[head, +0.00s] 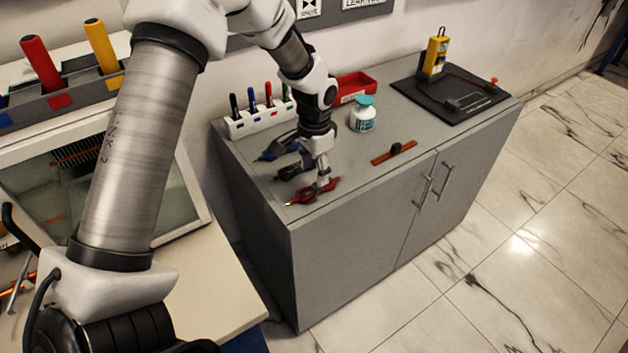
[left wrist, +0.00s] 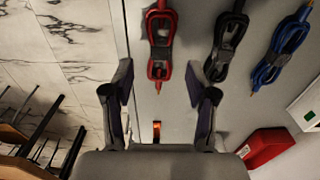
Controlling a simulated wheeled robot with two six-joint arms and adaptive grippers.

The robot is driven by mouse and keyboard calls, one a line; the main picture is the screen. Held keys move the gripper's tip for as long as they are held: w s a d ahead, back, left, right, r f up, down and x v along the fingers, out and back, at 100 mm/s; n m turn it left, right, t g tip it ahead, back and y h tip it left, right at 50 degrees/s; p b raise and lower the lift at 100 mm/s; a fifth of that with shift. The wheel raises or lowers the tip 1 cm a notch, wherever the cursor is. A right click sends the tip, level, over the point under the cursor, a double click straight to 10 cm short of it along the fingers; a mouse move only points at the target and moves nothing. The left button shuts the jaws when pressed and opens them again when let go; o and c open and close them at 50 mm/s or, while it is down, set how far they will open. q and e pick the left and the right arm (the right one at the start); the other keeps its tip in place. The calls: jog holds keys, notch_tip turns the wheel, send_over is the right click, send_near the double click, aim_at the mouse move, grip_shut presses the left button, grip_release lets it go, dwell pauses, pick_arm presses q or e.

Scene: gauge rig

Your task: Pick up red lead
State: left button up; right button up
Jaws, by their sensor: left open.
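The red lead (head: 314,192) is a coiled cable lying on the grey cabinet top near its front left corner. It also shows in the left wrist view (left wrist: 160,45), at the top between the spread fingers. My left gripper (head: 323,181) is open, pointing down close over the red lead, and hides part of it in the head view. In the left wrist view my left gripper (left wrist: 162,88) has nothing between its fingertips. My right gripper is in neither view.
A black lead (left wrist: 220,50) and a blue lead (left wrist: 282,52) lie beside the red one. A yellow meter (head: 436,52) is on a black mat (head: 420,92).

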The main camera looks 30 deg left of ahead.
aim_at(316, 186)
pick_arm(q)
jog(key=f, duration=0.5)
jog(key=shift+w+d+p, duration=0.1)
jog(key=shift+w+p, duration=0.2)
jog(key=shift+w, duration=0.1)
jog(key=shift+f, duration=0.3)
jog(key=shift+s+r, duration=0.15)
jog(key=shift+s, duration=0.1)
jog(key=c, duration=1)
jog(key=shift+c, duration=0.2)
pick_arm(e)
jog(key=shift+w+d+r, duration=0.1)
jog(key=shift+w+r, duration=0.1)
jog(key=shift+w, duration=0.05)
pick_arm(q)
jog(key=shift+r, duration=0.15)
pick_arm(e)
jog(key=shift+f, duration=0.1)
